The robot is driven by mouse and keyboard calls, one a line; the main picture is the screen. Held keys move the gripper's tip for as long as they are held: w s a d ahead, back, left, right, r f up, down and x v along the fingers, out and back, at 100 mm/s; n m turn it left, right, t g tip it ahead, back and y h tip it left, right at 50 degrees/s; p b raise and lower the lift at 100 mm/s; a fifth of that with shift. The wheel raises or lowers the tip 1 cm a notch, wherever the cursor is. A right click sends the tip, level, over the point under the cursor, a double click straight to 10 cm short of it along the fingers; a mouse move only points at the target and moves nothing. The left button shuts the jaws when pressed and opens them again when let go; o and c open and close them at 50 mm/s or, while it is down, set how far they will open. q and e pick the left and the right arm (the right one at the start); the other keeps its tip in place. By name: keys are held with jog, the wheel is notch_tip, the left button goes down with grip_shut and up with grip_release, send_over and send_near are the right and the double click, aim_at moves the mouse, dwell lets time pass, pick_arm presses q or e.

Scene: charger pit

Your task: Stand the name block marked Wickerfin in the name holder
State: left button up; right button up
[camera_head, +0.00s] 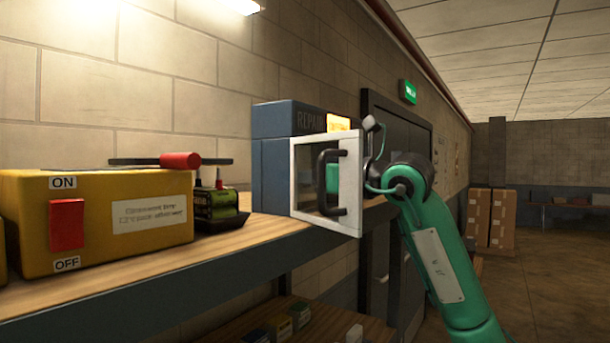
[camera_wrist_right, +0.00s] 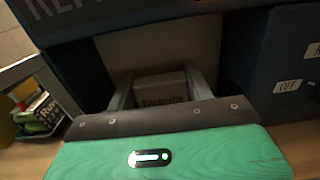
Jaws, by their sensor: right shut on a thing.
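My right gripper (camera_wrist_right: 158,74) is shut on a pale block (camera_wrist_right: 160,91) in the right wrist view. Dark lettering shows on the block's face, too dim to read surely. The gripper and block are inside the opening of a dark blue cabinet marked REPAIR (camera_head: 286,119), with a light wall behind them. In the head view my green right arm reaches in behind the cabinet's open door, and the gripper itself is hidden; some green shows through the door pane. I cannot make out the name holder in either view. My left gripper is not in view.
The white-framed door (camera_head: 353,200) with a black handle stands open toward me. Left on the wooden shelf (camera_head: 170,264) are a yellow ON/OFF box (camera_head: 110,240) and a green battery-like unit (camera_head: 215,203). In the wrist view an OFF label (camera_wrist_right: 288,86) is on the right.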

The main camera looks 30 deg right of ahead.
jog(key=shift+f, duration=0.15)
jog(key=o, duration=1)
jog(key=shift+c, duration=0.2)
jog(key=b+v, duration=0.5)
jog(key=v, duration=0.7)
jog(key=shift+d, duration=0.1)
